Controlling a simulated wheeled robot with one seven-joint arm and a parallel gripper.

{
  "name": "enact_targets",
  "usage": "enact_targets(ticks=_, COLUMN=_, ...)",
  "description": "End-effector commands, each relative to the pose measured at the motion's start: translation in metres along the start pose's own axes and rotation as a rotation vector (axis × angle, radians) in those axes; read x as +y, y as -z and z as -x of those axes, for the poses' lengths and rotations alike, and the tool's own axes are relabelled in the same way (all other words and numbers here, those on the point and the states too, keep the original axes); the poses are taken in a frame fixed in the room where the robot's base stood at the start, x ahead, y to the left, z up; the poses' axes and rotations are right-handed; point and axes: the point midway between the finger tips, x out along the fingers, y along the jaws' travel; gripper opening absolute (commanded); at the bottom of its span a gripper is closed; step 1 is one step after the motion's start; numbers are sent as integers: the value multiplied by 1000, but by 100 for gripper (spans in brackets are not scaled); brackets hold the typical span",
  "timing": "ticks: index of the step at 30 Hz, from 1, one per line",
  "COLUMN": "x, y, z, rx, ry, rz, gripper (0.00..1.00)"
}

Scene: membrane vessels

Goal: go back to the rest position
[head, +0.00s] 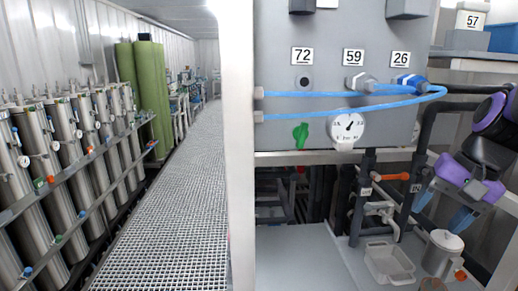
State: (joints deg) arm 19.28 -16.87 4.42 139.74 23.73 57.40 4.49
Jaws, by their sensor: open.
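My gripper (441,203) is at the right of the head view, below my purple and black arm links. Its two blue fingertips point down and stand apart, with nothing seen between them. The gripper hangs in front of the grey and black pipework.
A grey panel (340,60) holds a gauge (347,127), a green handle (300,134) and blue tubing (350,116). An open clear tray (388,263) sits on the grey shelf (300,260). Steel vessels (65,140) line the left; the grated walkway (170,190) is clear.

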Motion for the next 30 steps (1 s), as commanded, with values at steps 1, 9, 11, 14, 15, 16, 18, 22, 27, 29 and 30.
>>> enact_targets(ticks=1, x=-2, y=-11, z=8, rx=39, ry=-20, rz=64, gripper=61)
enact_targets(ticks=9, x=2, y=-57, z=42, rx=240, ry=-125, rz=385, gripper=61)
enact_targets(ticks=11, x=4, y=-65, z=48, rx=283, ry=-142, rz=447, gripper=61)
enact_targets(ticks=14, x=8, y=-75, z=58, rx=345, ry=-164, rz=530, gripper=61)
enact_targets(ticks=15, x=9, y=-78, z=60, rx=364, ry=-171, rz=557, gripper=61)
enact_targets(ticks=16, x=10, y=-80, z=62, rx=376, ry=-175, rz=572, gripper=61)
enact_targets(ticks=18, x=12, y=-84, z=65, rx=399, ry=-183, rz=602, gripper=61)
enact_targets(ticks=22, x=14, y=-86, z=68, rx=418, ry=-190, rz=626, gripper=61)
enact_targets(ticks=27, x=14, y=-86, z=68, rx=419, ry=-191, rz=627, gripper=61)
enact_targets(ticks=29, x=14, y=-86, z=68, rx=418, ry=-191, rz=627, gripper=61)
enact_targets(ticks=30, x=14, y=-86, z=68, rx=418, ry=-191, rz=627, gripper=61)
